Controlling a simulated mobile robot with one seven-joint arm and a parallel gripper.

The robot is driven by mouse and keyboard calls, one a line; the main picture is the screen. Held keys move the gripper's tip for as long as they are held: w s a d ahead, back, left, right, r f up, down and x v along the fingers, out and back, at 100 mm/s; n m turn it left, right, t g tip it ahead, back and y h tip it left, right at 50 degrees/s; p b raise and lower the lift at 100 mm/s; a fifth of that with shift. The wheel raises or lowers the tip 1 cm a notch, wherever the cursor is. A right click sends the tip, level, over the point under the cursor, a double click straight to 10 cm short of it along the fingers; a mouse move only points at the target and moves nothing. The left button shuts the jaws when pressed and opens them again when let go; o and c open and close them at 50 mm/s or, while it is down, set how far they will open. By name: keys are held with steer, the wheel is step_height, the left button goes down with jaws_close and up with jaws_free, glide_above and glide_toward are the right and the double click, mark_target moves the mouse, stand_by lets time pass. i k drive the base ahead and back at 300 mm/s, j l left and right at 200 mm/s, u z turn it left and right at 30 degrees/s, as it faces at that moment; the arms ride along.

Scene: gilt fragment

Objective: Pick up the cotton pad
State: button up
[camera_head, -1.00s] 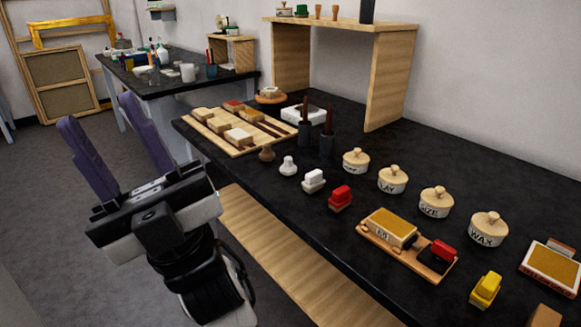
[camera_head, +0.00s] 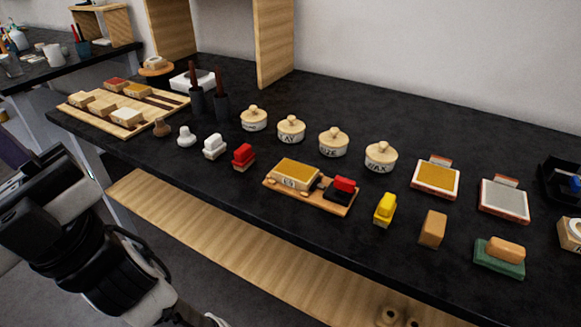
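I cannot tell for sure which object is the cotton pad. Small pale blocks or pads (camera_head: 126,116) lie on a wooden board (camera_head: 72,108) at the left of the black table. Another pale pad-like piece (camera_head: 155,62) sits on a round wooden dish (camera_head: 157,72) behind the board. A pale block with a round face (camera_head: 570,232) is cut off at the right edge. My gripper (camera_head: 12,152) is mostly outside the picture at the left edge. Only part of a purple finger shows, off the table's front and apart from these objects. Its opening is hidden.
Lidded jars (camera_head: 333,142) stand in a row on the black table (camera_head: 420,130). In front are stamp-like blocks and a small wooden tray (camera_head: 325,197). Dark holders with sticks (camera_head: 221,104) and a wooden shelf support (camera_head: 274,45) rise behind. A wooden lower shelf (camera_head: 240,245) runs below the front edge.

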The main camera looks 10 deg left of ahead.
mark_target(186, 139)
steer(key=i+j+z, duration=0.15)
steer(key=j, duration=0.9)
steer(key=j+z, duration=0.2)
steer(key=j, duration=0.8)
steer(key=j+z, duration=0.15)
steer(key=j, duration=0.9)
steer(key=k+j+z, duration=0.15)
steer(key=j, duration=0.9)
steer(key=i, duration=0.5)
